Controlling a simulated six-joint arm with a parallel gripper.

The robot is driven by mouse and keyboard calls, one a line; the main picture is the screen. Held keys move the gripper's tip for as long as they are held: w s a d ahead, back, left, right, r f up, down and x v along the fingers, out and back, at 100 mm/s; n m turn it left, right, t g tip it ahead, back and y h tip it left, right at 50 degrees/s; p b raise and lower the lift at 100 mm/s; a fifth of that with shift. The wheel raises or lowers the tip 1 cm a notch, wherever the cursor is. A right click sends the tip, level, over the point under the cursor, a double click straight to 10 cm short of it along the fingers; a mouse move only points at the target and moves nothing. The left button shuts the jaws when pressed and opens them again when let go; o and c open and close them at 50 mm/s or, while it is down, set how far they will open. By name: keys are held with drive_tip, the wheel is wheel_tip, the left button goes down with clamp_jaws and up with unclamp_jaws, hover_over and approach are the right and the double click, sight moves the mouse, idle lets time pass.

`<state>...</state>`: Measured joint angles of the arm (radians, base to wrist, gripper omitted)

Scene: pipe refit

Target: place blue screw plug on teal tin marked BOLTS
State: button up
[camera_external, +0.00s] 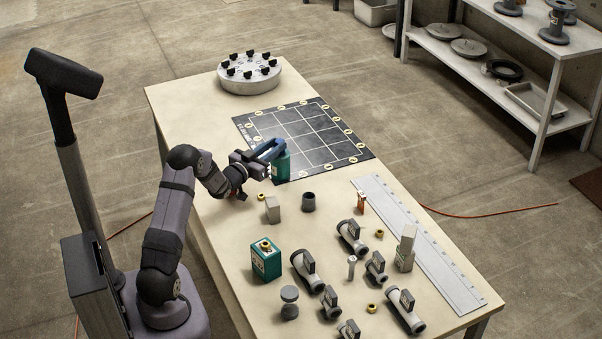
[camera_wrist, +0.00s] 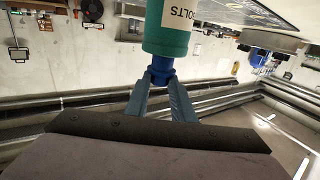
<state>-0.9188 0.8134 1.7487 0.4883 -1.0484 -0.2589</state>
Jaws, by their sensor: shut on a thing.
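The teal tin marked BOLTS (camera_external: 282,168) stands on the near-left edge of the dark grid mat. In the wrist view, which is upside down, the tin (camera_wrist: 168,30) shows at the top with part of its label. The blue screw plug (camera_wrist: 161,70) sits between my finger tips, right at the tin's lid end. It looks in contact with the lid or very close; I cannot tell which. My gripper (camera_wrist: 161,84) is shut on the plug. In the external view my gripper (camera_external: 272,150) is over the tin's top, and its blue fingers hide the plug.
The grid mat (camera_external: 312,138) is otherwise clear. A grey round plate with black knobs (camera_external: 250,74) lies behind it. A beige block (camera_external: 273,209), a dark cup (camera_external: 309,202), a teal box (camera_external: 266,260) and several valve fittings stand nearer. A grey rail (camera_external: 420,245) runs along the right.

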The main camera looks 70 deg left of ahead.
drive_tip(key=shift+f, duration=0.15)
drive_tip(key=o, duration=1)
drive_tip(key=shift+r, duration=0.25)
drive_tip(key=shift+s+d+f, duration=0.1)
drive_tip(key=shift+s, duration=0.15)
drive_tip(key=b+v, duration=0.2)
drive_tip(key=v, duration=0.9)
drive_tip(key=shift+s+d, duration=0.1)
drive_tip(key=shift+s, duration=0.1)
